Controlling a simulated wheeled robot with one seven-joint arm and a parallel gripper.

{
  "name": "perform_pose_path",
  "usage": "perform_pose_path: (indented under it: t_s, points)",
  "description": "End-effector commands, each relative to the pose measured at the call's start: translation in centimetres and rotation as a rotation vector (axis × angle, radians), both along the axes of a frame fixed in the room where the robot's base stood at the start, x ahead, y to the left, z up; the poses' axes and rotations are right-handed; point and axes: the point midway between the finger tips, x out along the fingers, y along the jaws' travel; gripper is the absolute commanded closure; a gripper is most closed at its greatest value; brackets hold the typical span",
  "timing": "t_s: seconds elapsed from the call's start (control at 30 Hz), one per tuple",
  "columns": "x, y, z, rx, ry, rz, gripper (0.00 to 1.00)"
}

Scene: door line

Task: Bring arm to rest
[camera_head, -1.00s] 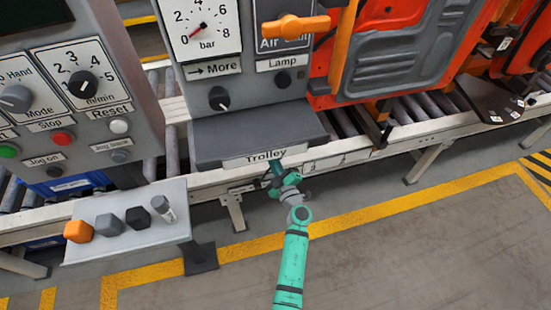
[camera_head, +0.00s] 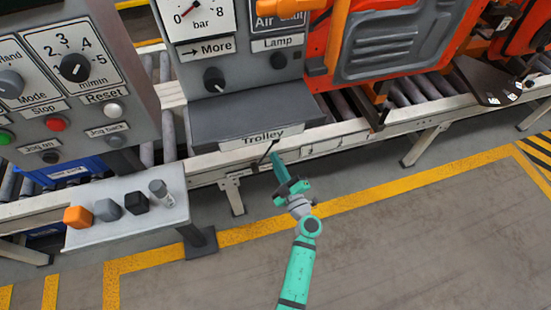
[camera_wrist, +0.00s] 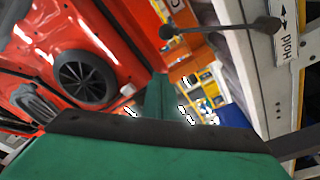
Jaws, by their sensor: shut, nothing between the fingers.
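My gripper (camera_head: 277,160) is in front of the conveyor's front rail, just below the grey Trolley box (camera_head: 240,134). Its fingers are together with nothing between them. In the wrist view its teal finger (camera_wrist: 157,100) points away from the camera above the dark-edged gripper body. My teal arm reaches up from the bottom edge in the head view. A thin black lever with a ball knob (camera_wrist: 168,32) sticks out beside a Hold label (camera_wrist: 287,47). The lever stands apart from the finger in the wrist view.
A small shelf (camera_head: 165,228) at left carries an orange knob (camera_head: 77,216) and several grey or black pieces. Control panels stand behind it. An orange door (camera_head: 415,42) is above the conveyor rollers. The floor (camera_head: 430,240) at right is clear.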

Motion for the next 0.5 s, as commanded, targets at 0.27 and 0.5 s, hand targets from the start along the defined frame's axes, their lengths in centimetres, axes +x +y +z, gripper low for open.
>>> perform_pose_path:
  t_s: [0.27,0.5]
  points:
    - [0.0,0.0,0.0,0.0,0.0,-0.001,1.0]
    - [-4.0,0.5,-0.3,0.063,0.0,-0.023,1.0]
